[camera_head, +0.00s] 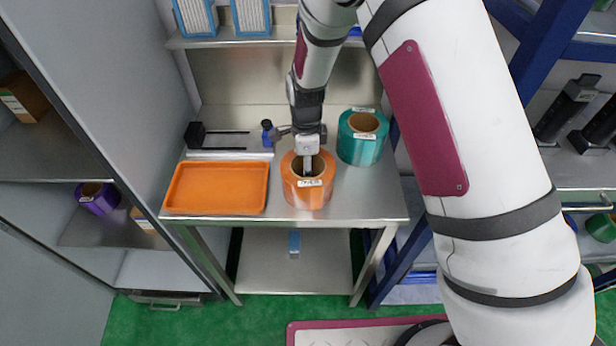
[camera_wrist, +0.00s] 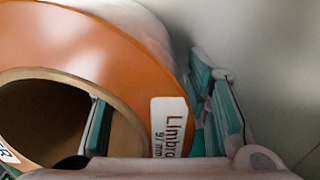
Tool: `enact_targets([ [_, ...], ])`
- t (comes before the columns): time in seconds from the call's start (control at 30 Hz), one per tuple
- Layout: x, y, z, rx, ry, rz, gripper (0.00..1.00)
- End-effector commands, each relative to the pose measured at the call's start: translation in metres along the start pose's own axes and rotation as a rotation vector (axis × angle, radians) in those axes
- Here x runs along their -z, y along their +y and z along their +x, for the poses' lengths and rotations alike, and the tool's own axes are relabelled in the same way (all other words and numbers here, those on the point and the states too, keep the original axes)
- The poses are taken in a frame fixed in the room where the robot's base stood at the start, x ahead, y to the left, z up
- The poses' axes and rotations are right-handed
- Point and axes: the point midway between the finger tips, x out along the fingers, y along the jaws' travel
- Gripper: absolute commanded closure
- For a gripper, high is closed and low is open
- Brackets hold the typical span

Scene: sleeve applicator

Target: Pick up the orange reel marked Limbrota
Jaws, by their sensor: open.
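The orange reel (camera_head: 306,193) stands at the front middle of the metal table, its hollow core facing up. In the wrist view the reel (camera_wrist: 85,50) fills the left side, with a white label (camera_wrist: 172,125) reading "Limbro…", cut off at its end. My gripper (camera_head: 308,165) is open at the reel from above. In the wrist view one teal-padded finger shows in the core hole and the other outside the reel's wall, so the wall lies between them. Whether either finger touches it cannot be told.
An empty orange tray (camera_head: 217,190) lies left of the reel. A teal reel (camera_head: 359,150) stands close behind it on the right. A small blue bottle (camera_head: 268,133) and a black-based holder (camera_head: 196,135) stand at the back. A strip of the table (camera_head: 375,203) at right front is clear.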

Motion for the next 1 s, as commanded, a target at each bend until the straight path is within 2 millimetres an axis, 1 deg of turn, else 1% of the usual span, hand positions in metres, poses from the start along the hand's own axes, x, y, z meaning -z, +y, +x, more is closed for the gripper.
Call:
enact_targets([
  [0.07, 0.000, 0.000, 0.000, 0.000, 0.000, 0.000, 0.56],
  [0.1, 0.000, 0.000, 0.000, 0.000, 0.000, 0.000, 0.60],
  [0.27, 0.000, 0.000, 0.000, 0.000, 0.000, 0.000, 0.97],
  [0.3, 0.000, 0.000, 0.000, -0.001, 0.001, 0.000, 1.00],
  [0.77, 0.000, 0.000, -0.003, 0.000, 0.000, -0.001, 1.00],
  [1.0, 0.000, -0.001, -0.019, 0.003, 0.000, -0.002, 1.00],
])
